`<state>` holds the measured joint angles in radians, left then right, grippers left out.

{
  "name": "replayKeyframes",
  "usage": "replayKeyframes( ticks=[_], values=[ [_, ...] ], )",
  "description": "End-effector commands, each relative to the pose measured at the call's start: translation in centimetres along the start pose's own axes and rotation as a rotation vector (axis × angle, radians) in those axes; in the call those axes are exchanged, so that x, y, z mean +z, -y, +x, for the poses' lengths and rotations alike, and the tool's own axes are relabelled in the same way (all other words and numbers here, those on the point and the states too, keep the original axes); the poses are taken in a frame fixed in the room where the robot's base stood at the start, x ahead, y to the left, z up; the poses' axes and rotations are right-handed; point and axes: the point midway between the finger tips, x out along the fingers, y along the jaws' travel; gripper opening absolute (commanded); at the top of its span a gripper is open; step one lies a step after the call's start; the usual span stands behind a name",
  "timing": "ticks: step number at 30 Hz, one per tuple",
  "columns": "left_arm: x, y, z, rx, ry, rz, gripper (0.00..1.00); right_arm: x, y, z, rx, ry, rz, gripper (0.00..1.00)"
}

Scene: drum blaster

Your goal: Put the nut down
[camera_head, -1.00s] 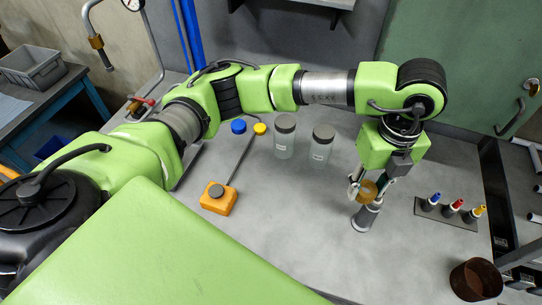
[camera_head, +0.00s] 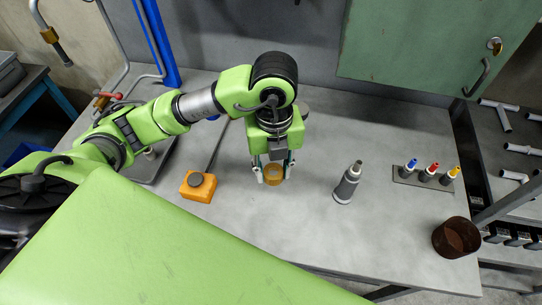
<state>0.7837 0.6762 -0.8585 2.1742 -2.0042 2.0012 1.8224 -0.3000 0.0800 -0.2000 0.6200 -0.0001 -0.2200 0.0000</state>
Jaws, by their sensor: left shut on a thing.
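The nut (camera_head: 273,175) is a brass-coloured ring. My left gripper (camera_head: 273,176) points down and is shut on it, one finger on each side. The nut is at or just above the grey table top (camera_head: 310,225); I cannot tell whether it touches. The grey cylinder with a narrow tip (camera_head: 347,183) stands upright to the right, apart from the gripper, with no nut on it. My right gripper is not in view.
An orange block with a grey knob (camera_head: 198,187) is left of the gripper. A rack with blue, red and yellow-tipped pieces (camera_head: 427,177) and a brown cup (camera_head: 456,237) are at the right. My left arm mostly hides the jars behind. The table's front middle is clear.

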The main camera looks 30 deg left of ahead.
Motion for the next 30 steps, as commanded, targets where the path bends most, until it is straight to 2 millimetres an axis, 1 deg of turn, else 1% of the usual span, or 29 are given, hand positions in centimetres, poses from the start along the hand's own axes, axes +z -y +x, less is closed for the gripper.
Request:
replayKeyframes(
  ticks=[1,5,6,9,12,19,21,25,27,30],
  values=[
    [1.3,0.3,0.3,0.005,-0.001,-0.007,0.07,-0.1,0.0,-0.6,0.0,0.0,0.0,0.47],
    [4.2,1.2,1.8,0.005,0.0,-0.005,0.07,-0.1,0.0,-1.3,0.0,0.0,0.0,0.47],
    [4.7,1.4,2.8,0.006,-0.003,-0.004,0.07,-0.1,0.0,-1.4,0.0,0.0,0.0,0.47],
    [6.1,1.9,4.6,0.005,-0.001,-0.003,0.07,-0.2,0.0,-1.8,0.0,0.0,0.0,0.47],
    [7.2,2.3,6.0,0.002,0.001,-0.002,0.07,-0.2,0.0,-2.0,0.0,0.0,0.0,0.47],
    [8.4,2.8,7.5,0.002,0.001,0.0,0.07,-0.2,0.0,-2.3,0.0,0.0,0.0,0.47],
    [8.3,2.7,8.4,0.005,-0.003,0.001,0.07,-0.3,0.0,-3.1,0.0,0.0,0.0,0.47],
    [8.3,2.7,10.1,0.003,-0.001,0.0,0.07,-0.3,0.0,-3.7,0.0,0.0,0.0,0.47],
    [8.4,2.8,10.5,0.001,0.001,0.001,0.07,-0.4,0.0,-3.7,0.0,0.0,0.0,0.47],
    [8.4,2.8,10.6,0.0,0.003,0.001,0.07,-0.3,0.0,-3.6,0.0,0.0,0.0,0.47]
  ],
)
